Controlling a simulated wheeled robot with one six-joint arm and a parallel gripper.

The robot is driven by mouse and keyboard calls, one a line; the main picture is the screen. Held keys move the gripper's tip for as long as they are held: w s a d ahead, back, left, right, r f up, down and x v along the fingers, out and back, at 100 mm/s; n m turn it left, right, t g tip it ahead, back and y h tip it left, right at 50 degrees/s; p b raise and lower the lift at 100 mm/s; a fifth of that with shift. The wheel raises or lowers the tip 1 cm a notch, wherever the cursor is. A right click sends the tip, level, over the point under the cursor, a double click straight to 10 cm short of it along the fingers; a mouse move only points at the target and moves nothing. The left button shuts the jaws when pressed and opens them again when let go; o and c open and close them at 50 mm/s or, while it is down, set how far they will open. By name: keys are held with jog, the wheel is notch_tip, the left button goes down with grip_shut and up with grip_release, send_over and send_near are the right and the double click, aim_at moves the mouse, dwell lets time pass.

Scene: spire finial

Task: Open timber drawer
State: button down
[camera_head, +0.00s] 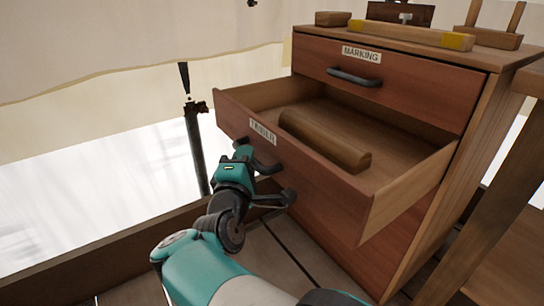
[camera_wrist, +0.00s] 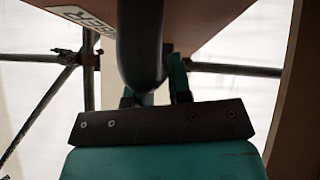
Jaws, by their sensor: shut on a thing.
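The timber drawer (camera_head: 325,192) is pulled well out of the wooden cabinet. Its white label (camera_head: 262,131) reads TIMBER, and a wooden block (camera_head: 325,140) lies inside it. My gripper (camera_head: 256,160) is at the drawer front, shut on the dark timber handle (camera_head: 268,168). In the wrist view the handle (camera_wrist: 140,45) rises between the teal fingers of my gripper (camera_wrist: 155,92). The drawer front (camera_wrist: 205,18) fills the top there, with part of its label (camera_wrist: 70,13). My gripper partly hides the handle in the head view.
Above is the shut marking drawer (camera_head: 400,86) with its dark handle (camera_head: 354,77). A lower dark handle (camera_head: 275,200) sits just below my gripper. Tools, including a yellow-ended level (camera_head: 410,34), lie on the cabinet top. A dark pole (camera_head: 195,140) stands left, and a timber post (camera_head: 490,200) right.

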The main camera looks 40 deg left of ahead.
jog(key=shift+s+a+b, duration=0.25)
jog(key=shift+s, duration=0.9)
jog(key=shift+s+a+b, duration=0.2)
jog(key=shift+s+a, duration=0.05)
jog(key=shift+s, duration=0.9)
jog(key=shift+f, duration=0.1)
jog(key=c, duration=1.1)
grip_release()
jog(key=shift+o, duration=0.2)
jog(key=shift+s, duration=0.1)
